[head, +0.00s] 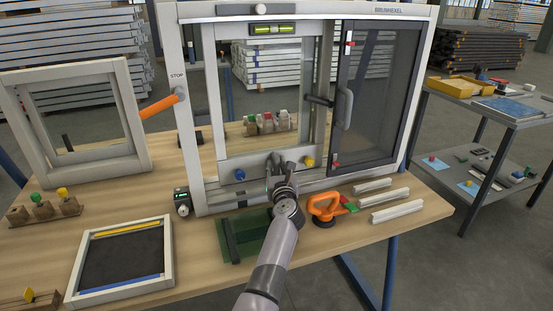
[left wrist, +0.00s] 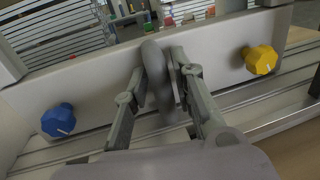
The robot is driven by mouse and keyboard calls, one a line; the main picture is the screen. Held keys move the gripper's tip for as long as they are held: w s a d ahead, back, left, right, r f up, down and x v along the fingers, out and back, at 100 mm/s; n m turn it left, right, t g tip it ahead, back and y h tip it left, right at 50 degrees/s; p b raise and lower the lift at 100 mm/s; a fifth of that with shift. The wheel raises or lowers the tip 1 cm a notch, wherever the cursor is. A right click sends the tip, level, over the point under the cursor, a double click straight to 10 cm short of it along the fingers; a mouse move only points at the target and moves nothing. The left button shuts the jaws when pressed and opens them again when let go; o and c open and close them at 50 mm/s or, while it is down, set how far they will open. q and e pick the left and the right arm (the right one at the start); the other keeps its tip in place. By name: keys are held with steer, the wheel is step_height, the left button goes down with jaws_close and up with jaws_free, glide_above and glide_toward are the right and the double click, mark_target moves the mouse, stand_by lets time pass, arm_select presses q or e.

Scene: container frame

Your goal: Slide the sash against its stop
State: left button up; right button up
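The light grey sliding sash (head: 222,172) stands in the large window frame (head: 186,150). Its lower rail carries a blue knob (left wrist: 58,120) at left and a yellow knob (left wrist: 261,59) at right. The left jamb bears a STOP label (head: 177,76), with a grey-tipped orange piece (head: 158,106) beside it. A gap shows between this jamb and the sash's left stile. My left gripper (head: 280,165) is at the lower rail, its fingers closed on both sides of the upright grey handle (left wrist: 157,70). The right gripper is not in view.
A dark glazed sash (head: 343,100) with a handle (head: 346,108) fills the frame's right side. An orange suction lifter (head: 325,210) and white profiles (head: 397,210) lie at right on the bench. A small framed panel (head: 120,262) lies at front left. A grey cart (head: 495,115) stands at right.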

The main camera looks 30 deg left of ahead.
arm_select(q)
step_height(320, 180, up, 10)
steer(key=shift+f, duration=0.15)
stand_by(0.3)
